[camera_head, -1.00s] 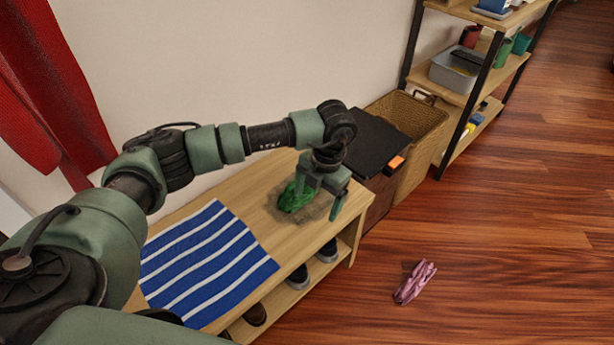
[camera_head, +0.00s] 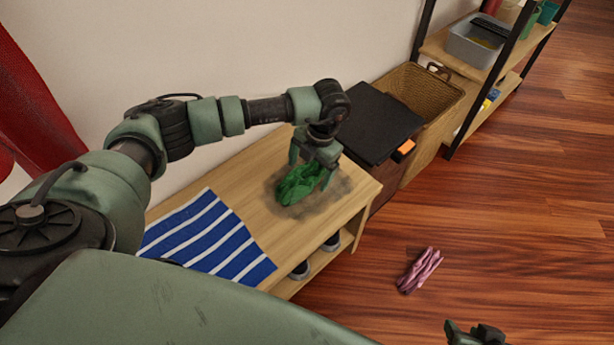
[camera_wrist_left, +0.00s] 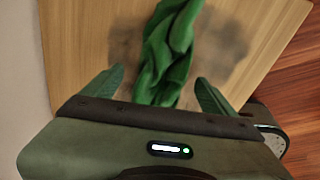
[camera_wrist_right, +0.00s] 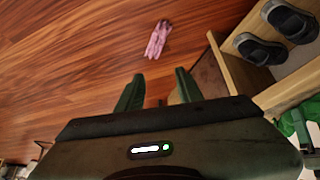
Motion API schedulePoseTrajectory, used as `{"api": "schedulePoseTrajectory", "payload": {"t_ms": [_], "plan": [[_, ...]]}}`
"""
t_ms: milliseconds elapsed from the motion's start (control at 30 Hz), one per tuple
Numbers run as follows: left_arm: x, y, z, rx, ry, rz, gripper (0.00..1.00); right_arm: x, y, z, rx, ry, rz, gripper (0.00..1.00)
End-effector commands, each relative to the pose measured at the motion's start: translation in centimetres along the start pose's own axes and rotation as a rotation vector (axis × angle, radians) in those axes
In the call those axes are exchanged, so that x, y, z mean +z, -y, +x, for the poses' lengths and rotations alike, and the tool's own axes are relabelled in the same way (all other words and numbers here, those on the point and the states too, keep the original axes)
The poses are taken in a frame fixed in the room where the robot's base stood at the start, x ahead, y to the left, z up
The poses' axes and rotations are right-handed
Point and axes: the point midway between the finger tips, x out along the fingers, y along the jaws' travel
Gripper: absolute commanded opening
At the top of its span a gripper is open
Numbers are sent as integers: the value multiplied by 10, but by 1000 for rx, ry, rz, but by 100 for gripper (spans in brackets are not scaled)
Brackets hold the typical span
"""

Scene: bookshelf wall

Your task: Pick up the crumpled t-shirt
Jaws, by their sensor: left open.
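A crumpled green cloth (camera_head: 297,187), likely the t-shirt, lies on the wooden bench top near its right end. My left gripper (camera_head: 312,172) points down just over it, open, with one finger on each side. In the left wrist view the cloth (camera_wrist_left: 165,60) runs between the two spread fingers (camera_wrist_left: 160,80) and is not pinched. Whether the fingers touch it I cannot tell. My right gripper (camera_head: 476,334) shows at the bottom right edge of the head view. Its fingers (camera_wrist_right: 158,78) are apart and empty in the right wrist view.
A blue-and-white striped cloth (camera_head: 210,240) lies on the bench, left of the green cloth. A pink cloth (camera_head: 419,270) lies on the floor. Shoes (camera_wrist_right: 265,50) sit under the bench. A black-topped box (camera_head: 375,120) and a wicker basket (camera_head: 425,90) stand beyond the bench. The floor is mostly clear.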

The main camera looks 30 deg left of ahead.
Motion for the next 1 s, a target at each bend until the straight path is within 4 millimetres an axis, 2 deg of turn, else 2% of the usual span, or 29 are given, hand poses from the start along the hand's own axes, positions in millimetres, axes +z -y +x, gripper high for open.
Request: {"api": "schedulePoseTrajectory", "payload": {"t_ms": [167, 1000], "plan": [[0, 0, 9, 0, 1, 1, 87, -12, 2, 2, -3, -55, -2, 36], [0, 1, 12, -1, 1, 1, 87, -20, 2, 2, -4, -87, -2, 36]]}}
